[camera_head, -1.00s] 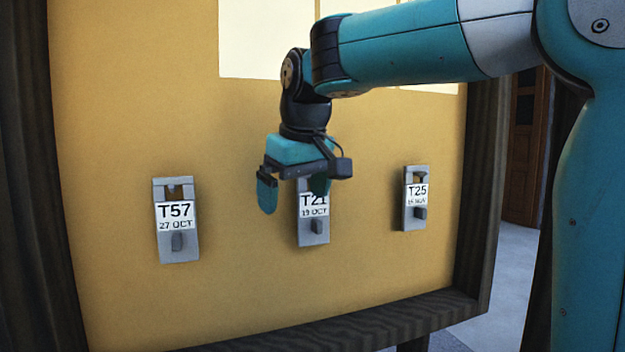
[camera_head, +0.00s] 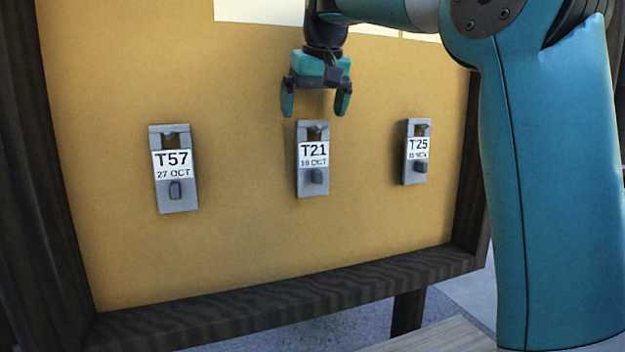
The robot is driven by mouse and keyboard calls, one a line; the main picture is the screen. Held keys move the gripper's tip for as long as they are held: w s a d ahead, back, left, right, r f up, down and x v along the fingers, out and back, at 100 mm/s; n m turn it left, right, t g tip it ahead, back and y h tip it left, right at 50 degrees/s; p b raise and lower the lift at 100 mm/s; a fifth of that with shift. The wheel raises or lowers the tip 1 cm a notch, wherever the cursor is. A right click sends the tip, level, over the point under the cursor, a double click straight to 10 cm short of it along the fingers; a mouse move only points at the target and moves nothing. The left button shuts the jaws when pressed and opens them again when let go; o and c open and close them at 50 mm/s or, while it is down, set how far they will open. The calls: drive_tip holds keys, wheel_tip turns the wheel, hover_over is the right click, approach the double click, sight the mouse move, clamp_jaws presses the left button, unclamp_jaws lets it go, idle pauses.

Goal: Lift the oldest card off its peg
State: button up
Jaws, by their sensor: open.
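Three grey cards hang in a row on a yellow board. The left card (camera_head: 174,190) reads T57, 27 OCT. The middle card (camera_head: 313,180) reads T21, 19 OCT; its date is the earliest I can read. The right card (camera_head: 416,172) reads T25; its date is small and looks like a November day. Each card has a window at the top where it hangs and a small dark knob below the label. My gripper (camera_head: 316,102) is open and empty, fingers pointing down, just above the middle card and apart from it.
The yellow board (camera_head: 240,240) has a dark wooden frame (camera_head: 290,300) with a ledge along the bottom. Pale sheets (camera_head: 260,10) are at the top of the board. A light wooden surface (camera_head: 440,336) shows at the bottom right. The board between the cards is clear.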

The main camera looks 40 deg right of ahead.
sight(314, 121)
drive_tip(key=shift+d+p+x, duration=0.1)
drive_tip(key=shift+p+x, duration=0.2)
drive_tip(key=shift+x, duration=1.2)
drive_tip(key=shift+d+p+x, duration=0.15)
drive_tip(key=shift+p+x, duration=0.1)
drive_tip(key=shift+x, duration=1.25)
drive_tip(key=shift+r, duration=0.1)
drive_tip(key=c, duration=1.2)
drive_tip(key=shift+c, duration=0.2)
